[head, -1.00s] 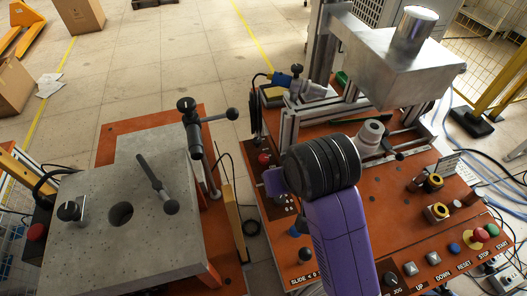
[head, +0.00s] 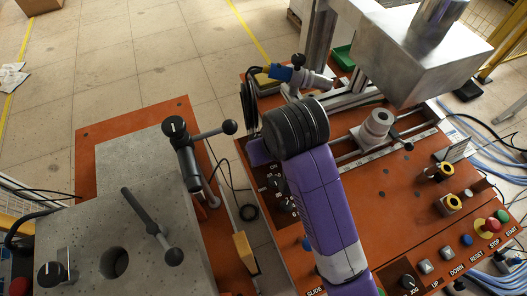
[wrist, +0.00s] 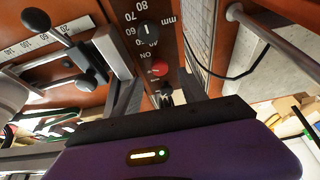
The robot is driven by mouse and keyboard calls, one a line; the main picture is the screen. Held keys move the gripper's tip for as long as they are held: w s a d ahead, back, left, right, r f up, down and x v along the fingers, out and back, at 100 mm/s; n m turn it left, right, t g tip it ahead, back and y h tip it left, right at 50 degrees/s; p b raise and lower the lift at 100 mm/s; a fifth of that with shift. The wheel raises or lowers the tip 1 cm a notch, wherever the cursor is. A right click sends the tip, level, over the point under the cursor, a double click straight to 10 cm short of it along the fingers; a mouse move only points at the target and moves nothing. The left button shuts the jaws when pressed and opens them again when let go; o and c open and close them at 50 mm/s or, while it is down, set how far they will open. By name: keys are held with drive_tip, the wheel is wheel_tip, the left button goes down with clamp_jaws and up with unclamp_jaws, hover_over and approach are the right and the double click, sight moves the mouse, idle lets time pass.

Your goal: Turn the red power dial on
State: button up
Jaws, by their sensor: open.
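I cannot tell the dial's exact setting. In the head view my gripper (head: 258,152) is at the left edge of the orange machine top. It and my black wrist hide the red dial there. My gripper is open and holds nothing that I can see. The dial looks apart from it.
A black dial (wrist: 148,32) sits near the red one. A blue connector (head: 283,73) and cable stand behind my wrist. A metal block (head: 410,55) overhangs the machine at right. A grey slab table (head: 150,200) with lever handles stands at left, across a floor gap.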

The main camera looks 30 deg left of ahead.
drive_tip(key=shift+x, duration=2.45)
clamp_jaws()
